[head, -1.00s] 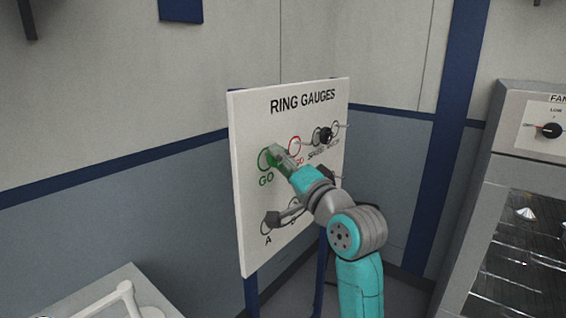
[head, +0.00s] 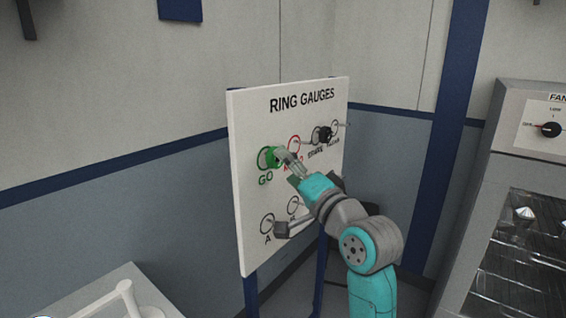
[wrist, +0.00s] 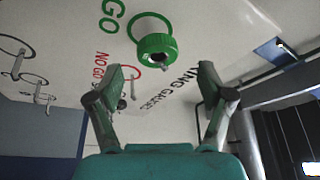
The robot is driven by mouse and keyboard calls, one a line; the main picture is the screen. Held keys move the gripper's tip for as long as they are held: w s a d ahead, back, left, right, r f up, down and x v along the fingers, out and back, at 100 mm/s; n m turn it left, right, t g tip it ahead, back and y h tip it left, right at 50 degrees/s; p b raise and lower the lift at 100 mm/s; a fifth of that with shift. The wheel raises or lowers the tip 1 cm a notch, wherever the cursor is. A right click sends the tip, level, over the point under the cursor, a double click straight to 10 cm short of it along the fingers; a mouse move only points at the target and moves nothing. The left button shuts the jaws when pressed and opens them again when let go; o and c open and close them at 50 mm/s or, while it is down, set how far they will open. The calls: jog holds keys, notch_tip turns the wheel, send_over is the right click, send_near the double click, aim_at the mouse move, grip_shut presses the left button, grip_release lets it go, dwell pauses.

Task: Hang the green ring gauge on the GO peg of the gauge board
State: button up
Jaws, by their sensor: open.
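The green ring gauge (head: 268,158) is at the GO peg of the white gauge board (head: 255,110). In the wrist view the ring (wrist: 153,46) is around the peg, in front of the green painted circle, with the peg end showing inside it. My gripper (head: 287,157) is in front of the board, just right of the ring. In the wrist view my gripper (wrist: 163,82) has its two fingers spread wide with nothing between them. The ring lies beyond the fingertips, apart from both.
The red-marked NO GO peg (wrist: 132,88) is close to the left finger. A dark piece (head: 322,134) sits at the upper right pegs. A panel with a knob (head: 550,130) stands at the right. A pale bench (head: 130,290) is at lower left.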

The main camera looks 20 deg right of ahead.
jog(key=v, duration=0.9)
jog(key=s+f+g+h, duration=0.15)
jog(key=s+f, duration=0.25)
jog(key=f, duration=0.6)
jog(key=s+f+n+h, duration=0.1)
jog(key=s+f+h, duration=0.1)
jog(key=s+f, duration=0.5)
jog(key=s+f+h, duration=0.2)
jog(key=f, duration=1)
jog(key=s+f+n+g, duration=0.1)
jog(key=s+f+n, duration=0.1)
jog(key=s, duration=0.8)
jog(key=s+a+f+n+g, duration=0.1)
jog(key=s+f+n, duration=0.2)
jog(key=s, duration=0.7)
jog(key=s+f+n+g, duration=0.1)
jog(key=s+f+n, duration=0.2)
jog(key=s, duration=0.7)
jog(key=shift+s+a+f, duration=0.25)
jog(key=shift+a+f, duration=0.05)
jog(key=shift+f, duration=0.25)
